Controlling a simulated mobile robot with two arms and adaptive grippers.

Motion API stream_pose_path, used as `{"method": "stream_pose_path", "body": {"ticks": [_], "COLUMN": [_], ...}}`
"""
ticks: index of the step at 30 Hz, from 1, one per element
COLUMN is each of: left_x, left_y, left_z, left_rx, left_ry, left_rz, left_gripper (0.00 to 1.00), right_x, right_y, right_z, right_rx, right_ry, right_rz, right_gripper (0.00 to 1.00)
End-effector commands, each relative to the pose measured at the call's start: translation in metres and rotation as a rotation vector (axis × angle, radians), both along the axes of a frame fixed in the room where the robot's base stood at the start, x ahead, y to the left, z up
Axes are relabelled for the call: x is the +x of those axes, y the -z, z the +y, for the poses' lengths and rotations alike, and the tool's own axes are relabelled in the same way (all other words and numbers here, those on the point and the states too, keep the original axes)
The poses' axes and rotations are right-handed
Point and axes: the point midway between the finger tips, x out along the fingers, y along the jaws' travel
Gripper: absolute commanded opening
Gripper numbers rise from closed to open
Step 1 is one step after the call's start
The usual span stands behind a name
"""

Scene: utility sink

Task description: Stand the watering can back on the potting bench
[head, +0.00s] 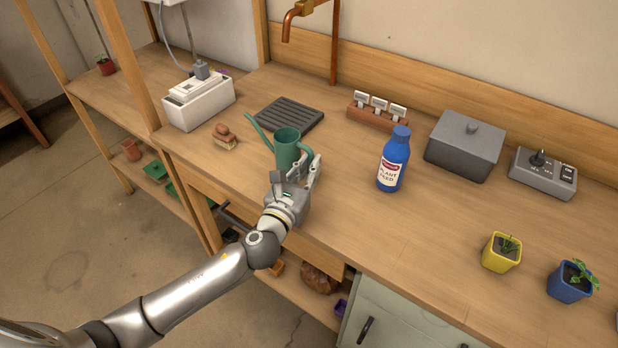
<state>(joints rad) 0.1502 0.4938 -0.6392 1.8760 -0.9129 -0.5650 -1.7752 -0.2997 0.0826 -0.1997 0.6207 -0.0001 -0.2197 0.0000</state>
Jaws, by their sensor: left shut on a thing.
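The green watering can (287,146) is upright at the front part of the wooden potting bench (340,185), with its spout pointing to the upper left. My left gripper (293,172) is at the near right side of the can, shut on it around the handle side. The fingers hide part of the can's lower body and handle. I cannot tell whether the can's base touches the bench top. My right gripper is not in the picture.
A dark slatted mat (288,113) lies behind the can. A brush (225,137) is to its left, a blue plant feed bottle (394,160) to its right. Farther right are a grey lidded box (464,148), a yellow pot (501,253) and a blue pot (569,283). A copper tap (297,20) overhangs the back.

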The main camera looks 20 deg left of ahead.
Motion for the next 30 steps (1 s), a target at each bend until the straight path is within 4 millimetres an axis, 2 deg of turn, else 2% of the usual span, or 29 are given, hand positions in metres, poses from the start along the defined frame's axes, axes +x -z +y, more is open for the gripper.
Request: {"method": "stream_pose_path", "body": {"ticks": [1, 5, 17, 18, 23, 30], "left_x": [-0.001, -0.001, -0.001, -0.002, -0.002, -0.002], "left_y": [0.012, 0.026, 0.03, 0.032, 0.031, 0.031], "left_z": [-0.001, -0.001, -0.001, -0.001, -0.001, -0.001], "left_rx": [-0.001, 0.0, 0.001, 0.0, 0.0, 0.0], "left_ry": [0.0, 0.0, 0.001, 0.001, 0.001, 0.001], "left_rz": [0.003, 0.002, 0.001, 0.003, 0.003, 0.003], "left_gripper": [0.0, 0.0, 0.0, 0.13, 0.33, 0.33], "right_x": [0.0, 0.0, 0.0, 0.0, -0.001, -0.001], "right_y": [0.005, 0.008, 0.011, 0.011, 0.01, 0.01], "right_z": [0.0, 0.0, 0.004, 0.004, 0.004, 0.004], "right_rx": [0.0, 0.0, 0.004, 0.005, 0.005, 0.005], "right_ry": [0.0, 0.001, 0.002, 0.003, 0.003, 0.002], "right_rz": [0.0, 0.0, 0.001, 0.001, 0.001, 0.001], "right_gripper": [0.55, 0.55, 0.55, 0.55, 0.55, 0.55]}}
